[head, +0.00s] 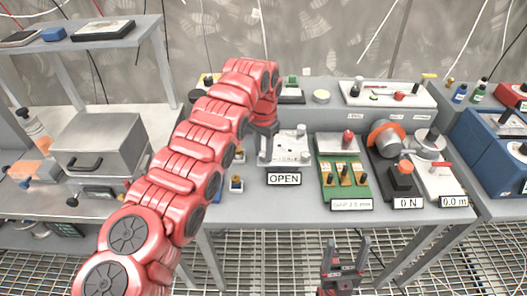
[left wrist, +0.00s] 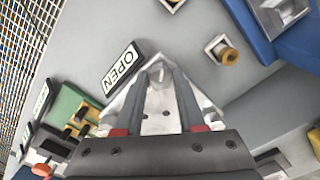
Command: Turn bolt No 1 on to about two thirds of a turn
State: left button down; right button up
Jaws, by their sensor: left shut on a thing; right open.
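A white plate fixture (head: 290,146) stands on the bench behind a sign that reads OPEN (head: 284,179). My left gripper (head: 264,131) reaches down at its left side, mostly covered by my own red arm. In the left wrist view my left gripper (left wrist: 158,100) is shut on a pale metal piece (left wrist: 160,76) over the white plate. I cannot read a number on it, so I cannot tell if it is bolt No 1. Brass-topped pieces on small square bases (head: 236,184) stand left of the plate. My right gripper (head: 347,256) is open and empty, low in front of the bench.
Right of the plate are a green board (head: 342,168) with brass parts, an orange ring device (head: 386,137) and a white gauge block (head: 438,178). A grey metal box (head: 100,145) is at left. Blue cases (head: 495,130) stand at right. Grating floor lies in front.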

aim_at(264, 154)
dwell(0.3)
pick_arm(q)
jog(key=c, duration=0.5)
grip_release()
jog(key=shift+r, duration=0.5)
notch_tip(264, 154, up, 5)
jog(key=shift+d+r, duration=0.15)
notch_tip(264, 154, up, 11)
jog(key=p, duration=1)
